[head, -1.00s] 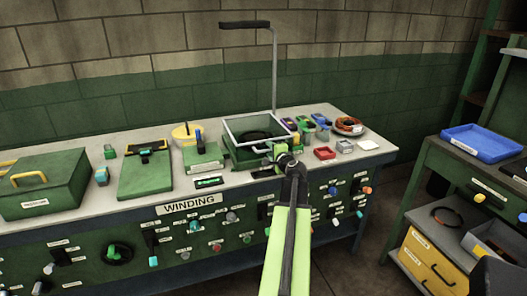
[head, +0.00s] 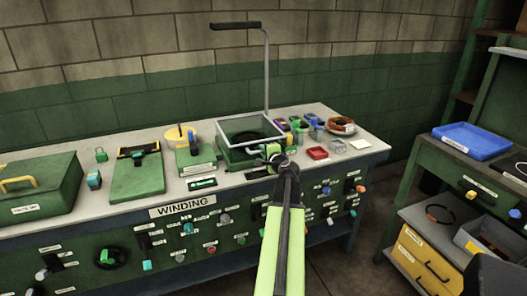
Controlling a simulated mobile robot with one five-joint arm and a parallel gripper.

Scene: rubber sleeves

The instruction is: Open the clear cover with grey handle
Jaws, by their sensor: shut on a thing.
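The clear cover (head: 240,124), with a pale grey frame, lies over a green box (head: 232,158) on the bench. A dark round thing shows through it. Whether the cover is lifted at all is too small to tell. My gripper (head: 272,151) is at the cover's front right edge and is shut on the grey handle there. The jaws mostly hide the handle. My green and black arm reaches up to it from the bottom of the head view.
A grey post with a dark arm (head: 236,26) rises behind the box. Knobs line the bench front. A blue tray (head: 473,141) stands right.

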